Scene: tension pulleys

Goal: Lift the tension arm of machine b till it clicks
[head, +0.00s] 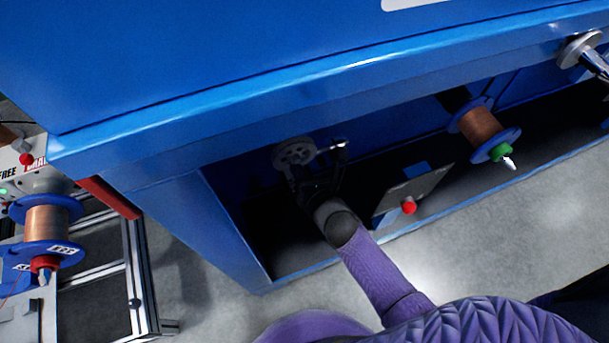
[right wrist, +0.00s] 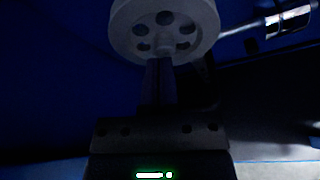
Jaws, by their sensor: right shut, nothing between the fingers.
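The tension arm's grey pulley wheel (head: 295,153), with round holes, is inside the dark bay of the blue machine (head: 220,130) in the head view. The wheel also shows at the top of the right wrist view (right wrist: 165,25). A metal rod (head: 330,147) stands to the right of the wheel. My right gripper (head: 312,185) is in the bay just below the wheel. In the right wrist view its shut fingers (right wrist: 158,75) point at the wheel's lower edge. Shadow hides whether they touch it. My left gripper is not in view.
A copper wire spool (head: 480,125) with blue flanges hangs at the bay's right. A grey panel with a red button (head: 409,207) sits below. Another spool (head: 47,222) stands on a frame at the far left. The blue overhang is above my right arm.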

